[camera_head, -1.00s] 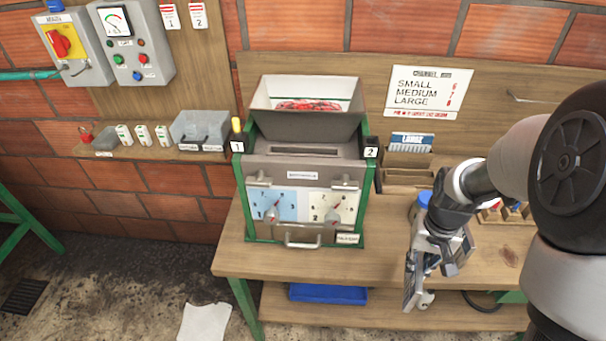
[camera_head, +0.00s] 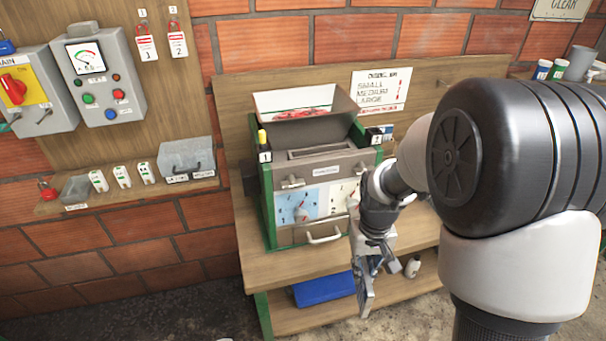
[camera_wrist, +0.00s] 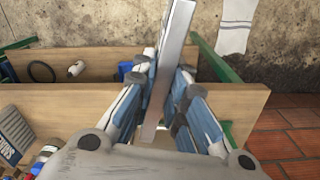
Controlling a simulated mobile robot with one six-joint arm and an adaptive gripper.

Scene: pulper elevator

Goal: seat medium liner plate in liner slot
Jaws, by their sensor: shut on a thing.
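My gripper (camera_head: 368,268) is shut on a grey metal liner plate, which also shows in the wrist view (camera_wrist: 174,50) as a long narrow strip between the fingers (camera_wrist: 163,85). In the head view the gripper hangs in front of the bench, right of and lower than the pulper. I cannot read a size on the plate. The pulper (camera_head: 308,172) is a grey and green machine on the bench. A dark slot (camera_head: 321,150) lies on its top, in front of the hopper (camera_head: 296,103). The plate is well apart from this slot.
The wooden bench (camera_head: 245,235) has a lower shelf with a blue tray (camera_head: 325,288) and a white bottle (camera_head: 413,267). A wall shelf with a grey bin (camera_head: 187,155) stands left of the pulper. My arm hides much of the bench's right side.

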